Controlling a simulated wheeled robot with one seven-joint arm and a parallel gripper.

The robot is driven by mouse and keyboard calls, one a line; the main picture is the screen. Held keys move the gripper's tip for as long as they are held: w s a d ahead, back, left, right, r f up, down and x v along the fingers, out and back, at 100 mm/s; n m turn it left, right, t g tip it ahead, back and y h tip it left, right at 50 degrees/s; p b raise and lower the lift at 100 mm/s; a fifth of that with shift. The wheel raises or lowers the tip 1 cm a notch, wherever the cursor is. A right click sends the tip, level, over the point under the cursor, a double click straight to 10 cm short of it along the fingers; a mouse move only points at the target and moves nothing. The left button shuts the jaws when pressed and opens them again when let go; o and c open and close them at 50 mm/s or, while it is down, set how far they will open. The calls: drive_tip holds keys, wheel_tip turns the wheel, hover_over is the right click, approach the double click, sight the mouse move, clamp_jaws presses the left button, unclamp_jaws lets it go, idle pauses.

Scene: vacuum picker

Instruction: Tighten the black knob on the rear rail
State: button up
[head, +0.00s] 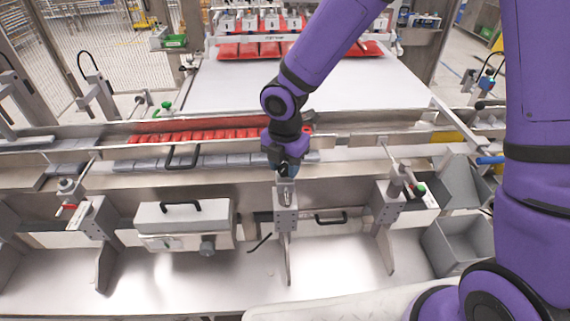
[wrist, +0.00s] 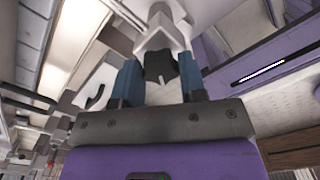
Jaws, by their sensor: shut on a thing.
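My gripper (head: 287,170) reaches down at the middle of the machine, just above a metal bracket (head: 286,215) on the near side of the rails. In the wrist view its two blue fingers (wrist: 160,72) stand on either side of the black knob (wrist: 158,64) and are shut on it. The knob sits at the end of a pale metal fitting (wrist: 165,35). In the head view the knob is mostly hidden by the fingers. Its turn angle and tightness cannot be told.
A row of red packs (head: 200,136) lies along the rail to the left. A white box with a black handle (head: 185,222) stands front left. Grey bins (head: 462,245) are at the right. A wide white conveyor (head: 235,85) lies behind. Clamp posts (head: 397,185) rise nearby.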

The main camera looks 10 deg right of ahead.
drive_tip(key=m, duration=0.7)
drive_tip(key=shift+m, duration=0.4)
drive_tip(key=m, duration=1.4)
drive_tip(key=shift+m, duration=0.3)
drive_tip(key=m, duration=0.6)
drive_tip(key=shift+m, duration=0.3)
